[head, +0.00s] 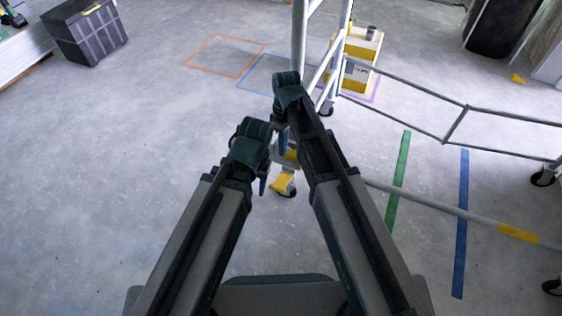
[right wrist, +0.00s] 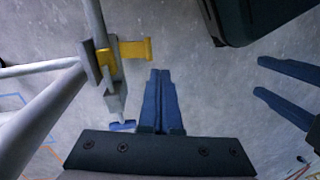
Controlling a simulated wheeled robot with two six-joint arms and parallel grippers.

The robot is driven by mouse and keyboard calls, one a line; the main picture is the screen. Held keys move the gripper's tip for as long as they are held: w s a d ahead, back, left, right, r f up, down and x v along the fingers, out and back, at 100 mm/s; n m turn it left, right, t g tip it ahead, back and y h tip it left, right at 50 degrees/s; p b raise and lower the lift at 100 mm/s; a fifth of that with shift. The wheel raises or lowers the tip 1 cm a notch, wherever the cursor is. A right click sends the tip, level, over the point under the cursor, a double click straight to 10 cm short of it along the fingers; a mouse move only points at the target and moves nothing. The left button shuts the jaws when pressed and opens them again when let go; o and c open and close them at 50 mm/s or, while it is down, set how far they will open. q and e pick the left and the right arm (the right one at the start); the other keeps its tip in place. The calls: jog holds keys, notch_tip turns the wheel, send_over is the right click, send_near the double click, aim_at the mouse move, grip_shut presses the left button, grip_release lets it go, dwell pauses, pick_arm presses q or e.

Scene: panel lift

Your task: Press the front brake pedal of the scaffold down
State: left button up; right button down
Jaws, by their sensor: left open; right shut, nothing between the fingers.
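The front caster of the scaffold, with its yellow brake pedal (head: 281,184), shows in the head view just beyond my grippers. In the right wrist view the yellow pedal (right wrist: 136,49) sticks out to the right from the grey caster post, left of and beyond my fingertips. My right gripper (right wrist: 160,72) is shut and empty, with a visible gap to the pedal. In the head view the right gripper (head: 283,142) is partly hidden by its own wrist. My left gripper (head: 263,186) is open, left of the pedal; its two parted blue fingers (right wrist: 275,82) also show at the right of the right wrist view.
Scaffold rails (head: 440,205) and posts run to the right, with more casters (head: 543,176) at the right edge. A yellow box (head: 357,60) stands behind, and a dark crate (head: 84,32) at the far left. The floor on the left is clear.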

jog(key=n+b, duration=0.2)
jog(key=b, duration=0.5)
send_over(277, 189)
jog(key=w+d, duration=0.2)
jog(key=w, duration=0.2)
notch_tip(277, 189, down, 8)
jog(key=shift+s+a+f+y, duration=0.15)
jog(key=shift+s+f+y, duration=0.05)
jog(key=shift+y, duration=0.1)
jog(key=f+b, duration=0.4)
jog(key=s+f+b, duration=0.1)
jog(key=f+b, duration=0.4)
jog(key=s+a+f+b, duration=0.1)
jog(key=f+b, duration=0.3)
jog(key=b, duration=0.1)
jog(key=shift+s+f, duration=0.25)
jog(key=shift+f, duration=0.15)
jog(key=shift+a, duration=0.1)
jog(key=shift+s+a+f+t+b, duration=0.1)
jog(key=shift+s+f+t+b, duration=0.2)
jog(key=shift+s+f, duration=0.1)
notch_tip(277, 189, down, 7)
jog(key=s+t+h+b, duration=0.1)
jog(key=b, duration=0.6)
jog(key=shift+s+a+t, duration=0.3)
jog(key=shift+a+t, duration=0.1)
jog(key=shift+a, duration=0.05)
